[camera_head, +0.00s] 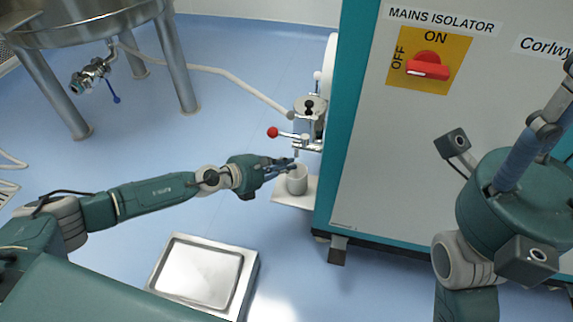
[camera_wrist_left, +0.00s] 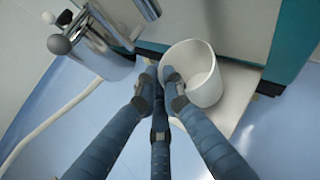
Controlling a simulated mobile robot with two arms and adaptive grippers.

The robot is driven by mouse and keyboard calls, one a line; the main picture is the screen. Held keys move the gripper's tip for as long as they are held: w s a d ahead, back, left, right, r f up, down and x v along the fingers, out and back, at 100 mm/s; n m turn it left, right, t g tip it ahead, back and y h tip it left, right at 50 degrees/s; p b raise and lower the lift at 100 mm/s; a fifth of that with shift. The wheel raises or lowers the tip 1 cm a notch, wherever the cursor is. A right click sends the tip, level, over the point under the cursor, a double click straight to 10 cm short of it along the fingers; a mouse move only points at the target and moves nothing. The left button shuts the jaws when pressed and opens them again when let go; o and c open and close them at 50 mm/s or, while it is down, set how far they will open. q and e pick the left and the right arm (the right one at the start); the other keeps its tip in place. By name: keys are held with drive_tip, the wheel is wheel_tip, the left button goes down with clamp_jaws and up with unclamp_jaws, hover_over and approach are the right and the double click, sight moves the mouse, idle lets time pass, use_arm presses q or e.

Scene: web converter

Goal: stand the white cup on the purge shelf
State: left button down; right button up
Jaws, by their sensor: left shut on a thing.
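The white cup (camera_head: 297,181) is at the front of the teal and grey machine, with its open rim facing up. My left gripper (camera_head: 284,168) is shut on the cup's wall at its left side. The wrist view shows the cup (camera_wrist_left: 207,88) beside the blue fingertips (camera_wrist_left: 163,82), with one finger at the rim. The pale purge shelf (camera_head: 284,199) juts out from the machine directly under the cup; I cannot tell whether the base touches it. The shelf also shows in the wrist view (camera_wrist_left: 237,88). My right gripper (camera_head: 545,128) shows only partly at the right edge.
A metal valve assembly with a red-knobbed lever (camera_head: 273,132) stands just behind the cup. A square steel tray-like plate (camera_head: 250,280) is low in front. A steel vessel on legs (camera_head: 178,75) stands at the back left.

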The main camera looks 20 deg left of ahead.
use_arm(q)
drive_tip(key=shift+f, duration=0.15)
drive_tip(key=c, duration=1.8)
unclamp_jaws()
drive_tip(key=shift+s+a, duration=0.1)
drive_tip(key=shift+s+a+r, duration=0.2)
drive_tip(key=shift+s+a, duration=0.05)
drive_tip(key=shift+v, duration=5.5)
drive_tip(key=shift+s, duration=0.1)
